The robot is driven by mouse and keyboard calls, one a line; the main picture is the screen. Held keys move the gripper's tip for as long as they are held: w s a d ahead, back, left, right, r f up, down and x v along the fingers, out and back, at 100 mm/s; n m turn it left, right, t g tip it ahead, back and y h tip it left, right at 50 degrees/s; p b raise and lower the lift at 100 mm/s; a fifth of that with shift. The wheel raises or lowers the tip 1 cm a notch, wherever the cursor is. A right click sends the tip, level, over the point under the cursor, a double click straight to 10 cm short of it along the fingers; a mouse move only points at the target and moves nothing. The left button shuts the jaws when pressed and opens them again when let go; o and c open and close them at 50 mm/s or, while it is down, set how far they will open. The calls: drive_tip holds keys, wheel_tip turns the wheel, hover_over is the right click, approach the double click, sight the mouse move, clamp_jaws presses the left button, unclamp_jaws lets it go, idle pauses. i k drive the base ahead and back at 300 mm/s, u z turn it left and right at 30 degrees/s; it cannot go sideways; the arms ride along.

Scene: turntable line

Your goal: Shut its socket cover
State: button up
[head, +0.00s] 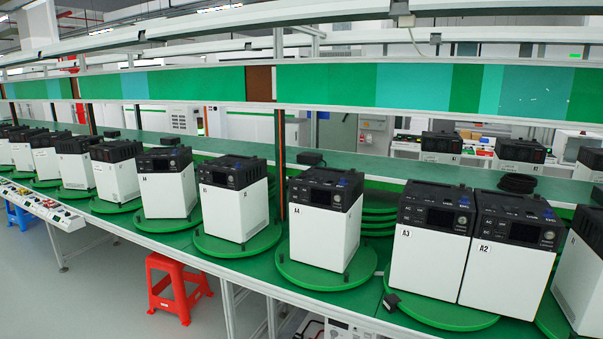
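White box units with black tops stand on round green turntables along a green bench. The unit labelled A4 (322,235) stands upright near the middle on its own turntable (296,276). Units labelled A3 (425,262) and A2 (505,272) stand side by side to its right on one turntable (440,315). Another unit (236,212) stands left of A4. The black tops carry dark panels and small blue parts. I cannot make out which part is a socket cover, or whether any cover is open or shut. My gripper is not in view.
A small black block (391,301) lies by the foot of A3. A coiled black cable (517,183) lies on the bench behind A2. A red stool (177,287) and a blue stool (18,216) stand on the grey floor, which is clear at lower left.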

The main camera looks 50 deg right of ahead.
sight(325, 232)
drive_tip(key=u, duration=0.05)
drive_tip(key=i, duration=1)
drive_tip(key=z, duration=0.05)
